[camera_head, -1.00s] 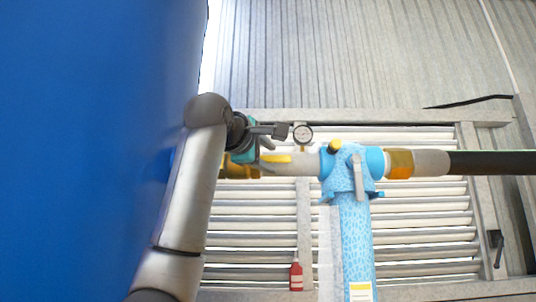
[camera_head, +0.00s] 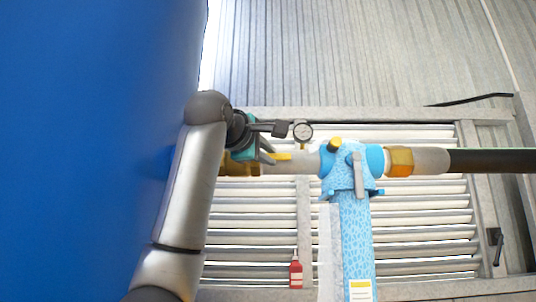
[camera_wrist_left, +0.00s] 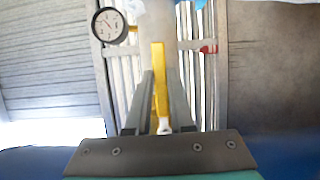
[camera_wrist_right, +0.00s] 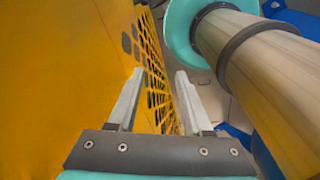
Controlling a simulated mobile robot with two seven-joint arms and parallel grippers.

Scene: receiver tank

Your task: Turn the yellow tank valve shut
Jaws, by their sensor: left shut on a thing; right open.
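The yellow valve lever (camera_head: 282,156) lies along the pale pipe, left of the blue fitting. In the left wrist view, the yellow lever (camera_wrist_left: 158,65) runs between the two grey fingers. My left gripper (camera_head: 267,152) is shut on this lever, and its fingers hide part of it. The valve body under the lever is mostly hidden by the gripper. My right gripper (camera_wrist_right: 158,100) is open and empty in the right wrist view, beside a yellow perforated panel. It does not show in the head view.
A round gauge (camera_head: 302,131) stands close to the left gripper. A blue tank (camera_head: 90,120) fills the left side. A blue fitting (camera_head: 350,165) with a grey handle (camera_head: 358,178) is to the right. A red bottle (camera_head: 296,274) is below. Yellow panel (camera_wrist_right: 60,80) stands close to my right gripper.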

